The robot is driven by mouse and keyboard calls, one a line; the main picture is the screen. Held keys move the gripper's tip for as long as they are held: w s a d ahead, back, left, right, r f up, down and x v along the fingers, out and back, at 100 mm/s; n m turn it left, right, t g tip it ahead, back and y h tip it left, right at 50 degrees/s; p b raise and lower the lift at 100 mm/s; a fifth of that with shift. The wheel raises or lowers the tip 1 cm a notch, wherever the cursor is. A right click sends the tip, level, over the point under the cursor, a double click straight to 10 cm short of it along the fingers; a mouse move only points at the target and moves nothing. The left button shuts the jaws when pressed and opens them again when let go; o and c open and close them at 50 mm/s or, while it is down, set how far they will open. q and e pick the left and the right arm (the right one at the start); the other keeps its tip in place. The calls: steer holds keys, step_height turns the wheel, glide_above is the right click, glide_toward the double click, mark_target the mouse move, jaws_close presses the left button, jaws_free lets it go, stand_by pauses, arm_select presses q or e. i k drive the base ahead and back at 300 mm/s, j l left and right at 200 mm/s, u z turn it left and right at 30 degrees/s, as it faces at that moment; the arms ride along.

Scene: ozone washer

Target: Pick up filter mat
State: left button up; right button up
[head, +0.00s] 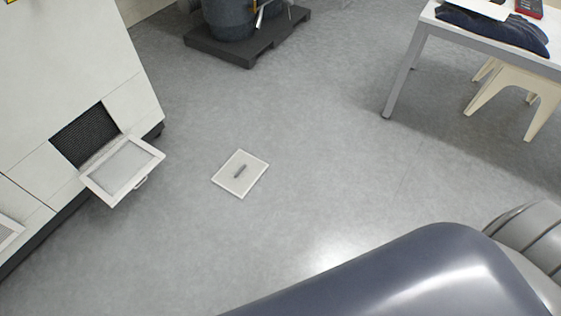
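A flat, square, off-white panel (229,181) lies on the grey floor near the middle of the head view. It looks like the filter mat, though I cannot be sure. Behind the cover is a dark grille opening (85,135). Neither of my grippers is in view. A blue-grey part of my own body covers the lower right.
A dark pallet (270,40) with a grey-blue drum (228,18) stands at the back. A white table (480,38) with dark cloth (495,28) and a cream stool (515,88) are at the upper right. The floor around the panel is clear.

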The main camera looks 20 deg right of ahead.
mark_target(241, 172)
steer(key=z, duration=0.25)
steer(key=i+l+u, duration=0.15)
steer(key=i+l, duration=0.5)
steer(key=i, duration=0.25)
steer(key=i+l+u, duration=0.15)
steer(key=i+l, duration=0.65)
steer(key=i, duration=0.05)
